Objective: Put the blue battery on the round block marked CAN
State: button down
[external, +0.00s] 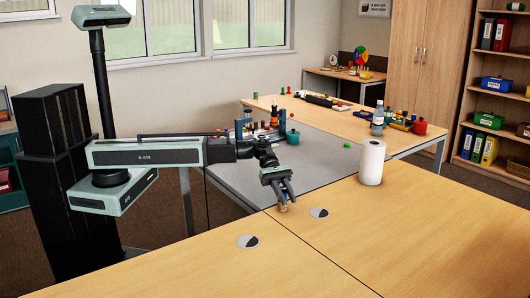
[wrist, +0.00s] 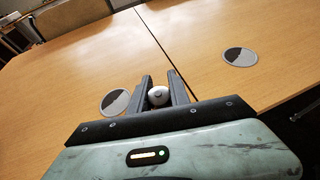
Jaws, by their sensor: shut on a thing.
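I cannot make out a round block marked CAN.
Two flat grey-and-black discs lie on the near table, one right of my gripper (external: 320,213) and one front left (external: 247,242). A white paper roll (external: 371,162) stands to the right. A grey mat (external: 235,170) and several small objects lie beyond.

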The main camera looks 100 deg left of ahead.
jog(key=c, duration=1.2)
grip_release()
jog(key=shift+c, duration=0.2)
jog(key=shift+r, duration=0.1)
jog(key=p+v, duration=0.5)
jog(key=v, duration=0.7)
jog(key=shift+r, duration=0.15)
